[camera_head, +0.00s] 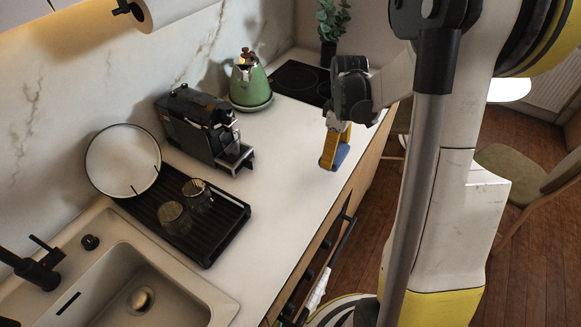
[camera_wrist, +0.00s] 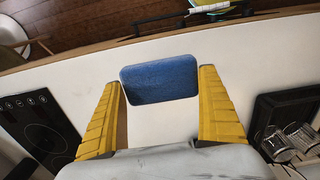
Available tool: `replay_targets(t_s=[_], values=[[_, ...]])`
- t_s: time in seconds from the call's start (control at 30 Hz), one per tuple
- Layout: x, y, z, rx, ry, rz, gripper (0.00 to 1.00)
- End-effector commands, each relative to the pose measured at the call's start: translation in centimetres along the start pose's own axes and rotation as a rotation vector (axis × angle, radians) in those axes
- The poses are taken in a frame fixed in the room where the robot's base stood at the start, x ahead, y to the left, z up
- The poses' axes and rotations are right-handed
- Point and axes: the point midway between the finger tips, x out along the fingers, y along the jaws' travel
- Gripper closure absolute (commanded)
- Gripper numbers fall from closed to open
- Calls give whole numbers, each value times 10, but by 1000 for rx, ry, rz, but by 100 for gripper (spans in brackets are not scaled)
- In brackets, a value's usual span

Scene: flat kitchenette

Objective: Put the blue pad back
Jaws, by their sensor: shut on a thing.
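The blue pad (camera_head: 342,156) is a soft rounded block at the tips of my gripper's yellow fingers. It is over the white counter near its front edge, and I cannot tell whether it touches the surface. My gripper (camera_head: 334,158) points down and is shut on the pad. In the wrist view the pad (camera_wrist: 160,79) sits crosswise between the two fingertips, its broad blue face showing. Part of the pad is hidden by the fingers in the head view.
The black hob (camera_head: 301,80), green kettle (camera_head: 249,83) and coffee machine (camera_head: 203,128) stand behind. A black drying rack (camera_head: 222,240) holds two glasses and a round white plate (camera_head: 122,160), beside the sink (camera_head: 135,270).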

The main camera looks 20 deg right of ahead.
Motion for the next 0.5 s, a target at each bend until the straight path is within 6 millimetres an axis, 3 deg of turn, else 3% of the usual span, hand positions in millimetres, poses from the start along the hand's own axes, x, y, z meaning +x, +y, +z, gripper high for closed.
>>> replay_targets(t_s=[0.3,0.5], values=[[48,-36,-69,-3,2,0,49],[58,-44,-85,-1,2,-1,49]])
